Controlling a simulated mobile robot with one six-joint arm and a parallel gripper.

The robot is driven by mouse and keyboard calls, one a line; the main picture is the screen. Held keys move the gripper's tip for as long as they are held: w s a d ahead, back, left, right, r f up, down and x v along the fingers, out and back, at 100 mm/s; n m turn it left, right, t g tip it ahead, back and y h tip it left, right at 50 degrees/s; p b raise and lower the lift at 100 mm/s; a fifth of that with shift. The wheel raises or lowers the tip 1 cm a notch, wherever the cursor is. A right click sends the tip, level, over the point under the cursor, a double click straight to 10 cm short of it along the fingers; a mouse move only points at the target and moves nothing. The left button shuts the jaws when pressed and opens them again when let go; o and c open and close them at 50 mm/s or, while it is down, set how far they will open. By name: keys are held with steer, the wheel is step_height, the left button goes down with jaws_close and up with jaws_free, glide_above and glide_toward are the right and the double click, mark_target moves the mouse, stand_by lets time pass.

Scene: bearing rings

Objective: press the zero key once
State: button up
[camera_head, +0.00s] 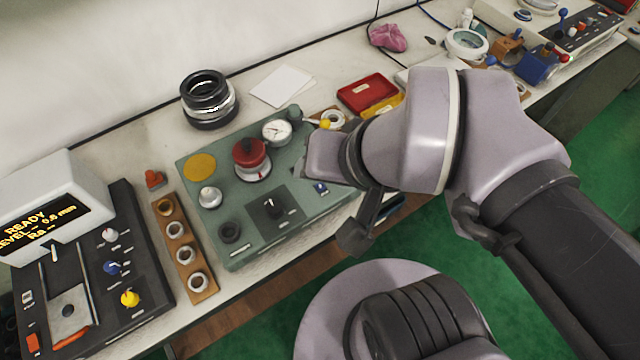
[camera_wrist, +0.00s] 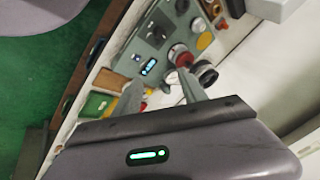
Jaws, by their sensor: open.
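The green panel unit (camera_head: 225,165) stands on the bench with a red knob (camera_head: 249,153), a dial gauge (camera_head: 277,131), a black knob (camera_head: 273,208) and a small blue-lit part (camera_head: 320,188). The blue-lit part also shows in the wrist view (camera_wrist: 148,67). The dark instrument (camera_head: 135,265) at left has a display reading READY and LEVEL, and several keys and knobs. No zero marking is legible, so I cannot tell which key is zero. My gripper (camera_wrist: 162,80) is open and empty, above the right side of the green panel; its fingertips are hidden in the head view.
A wooden strip with several rings (camera_head: 183,245) lies between the instrument and the green panel. A black ring stack (camera_head: 208,98), white paper (camera_head: 281,86) and a red box (camera_head: 367,92) stand behind. More devices stand at far right. The bench's front edge is near my arm.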

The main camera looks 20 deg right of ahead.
jaws_close()
stand_by(1.5)
